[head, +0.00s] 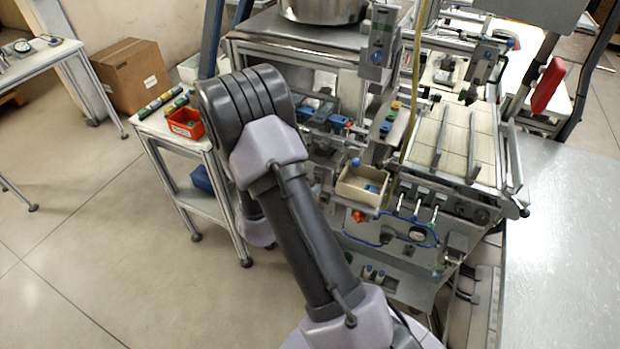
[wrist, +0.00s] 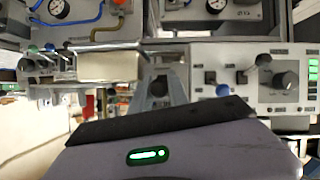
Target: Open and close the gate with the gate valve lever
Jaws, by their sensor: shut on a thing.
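In the wrist view my gripper (wrist: 163,78) points up the picture, its two grey fingers close together at the middle. A small dark rounded part (wrist: 159,86) shows between the fingers, and the gripper is shut on it. It looks like a lever end, but I cannot tell for certain that it is the gate valve lever, nor how the gate stands. Other ball-ended levers show nearby: a dark knob (wrist: 263,60) and a blue knob (wrist: 222,90) to the right, and dark knobs (wrist: 26,64) to the left. In the head view my arm hides the gripper.
A grey control panel (wrist: 246,95) with a rotary dial lies right of the gripper, and a pale box (wrist: 108,67) to its left. In the head view the machine (head: 400,262) has a gauge and blue hose. An orange bin (head: 186,122) sits on a side table.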

